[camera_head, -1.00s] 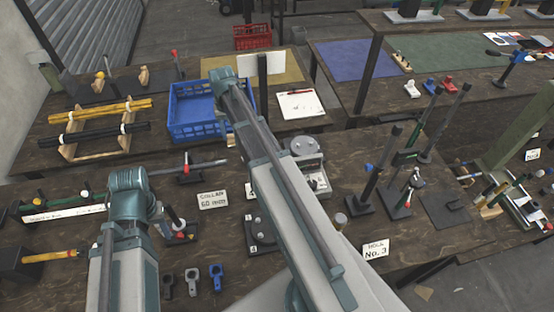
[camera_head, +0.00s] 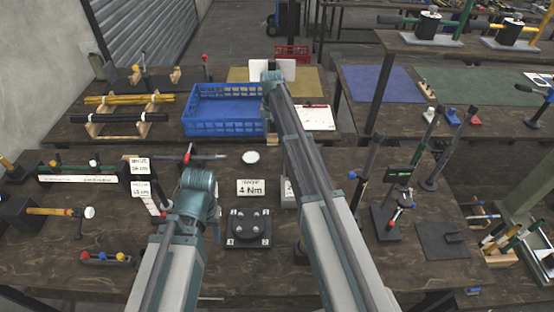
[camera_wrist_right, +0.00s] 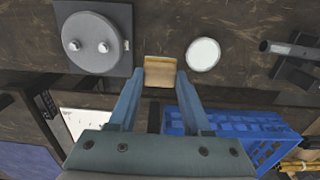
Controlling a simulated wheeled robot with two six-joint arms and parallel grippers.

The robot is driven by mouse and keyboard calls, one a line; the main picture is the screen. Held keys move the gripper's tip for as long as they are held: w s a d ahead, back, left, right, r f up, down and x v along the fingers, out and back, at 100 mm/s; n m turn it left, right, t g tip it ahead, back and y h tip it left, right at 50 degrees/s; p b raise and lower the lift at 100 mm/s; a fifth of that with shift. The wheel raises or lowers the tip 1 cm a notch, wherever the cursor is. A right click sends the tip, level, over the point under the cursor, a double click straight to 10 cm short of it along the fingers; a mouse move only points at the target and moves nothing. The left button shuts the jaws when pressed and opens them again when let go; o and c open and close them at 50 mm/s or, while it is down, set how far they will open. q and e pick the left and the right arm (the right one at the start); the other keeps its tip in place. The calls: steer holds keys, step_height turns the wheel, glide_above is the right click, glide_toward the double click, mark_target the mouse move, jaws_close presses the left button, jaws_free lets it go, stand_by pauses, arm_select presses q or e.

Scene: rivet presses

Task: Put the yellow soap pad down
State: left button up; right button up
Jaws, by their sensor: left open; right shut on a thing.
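The yellow soap pad (camera_wrist_right: 160,72) shows as a small tan-yellow block between the fingertips of my right gripper (camera_wrist_right: 158,84) in the wrist view. The gripper is shut on it. Dark wooden bench top lies behind the pad; I cannot tell how high the pad is held. A white round disc (camera_wrist_right: 203,54) is just to the right of the pad, apart from it. It also shows in the head view (camera_head: 250,157).
A grey round fixture with two studs (camera_wrist_right: 93,43) is left of the pad in the wrist view. A blue crate (camera_head: 222,128) stands farther back. A "4 Nm" card (camera_head: 251,188) and a dark numbered plate (camera_head: 249,242) are between the arms. Upright tools stand at right.

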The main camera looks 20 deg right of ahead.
mark_target(273, 144)
arm_select(q)
step_height(273, 144, down, 6)
steer(key=b, duration=0.5)
steer(key=shift+b, duration=0.3)
arm_select(e)
step_height(273, 144, down, 6)
steer(key=shift+f, duration=0.1)
arm_select(q)
step_height(273, 144, down, 4)
steer(key=b, duration=0.3)
steer(key=shift+r+b, duration=0.1)
steer(key=shift+b, duration=0.3)
arm_select(e)
step_height(273, 144, down, 4)
steer(key=shift+r, duration=0.2)
steer(key=shift+f, duration=0.1)
steer(key=o, duration=1.2)
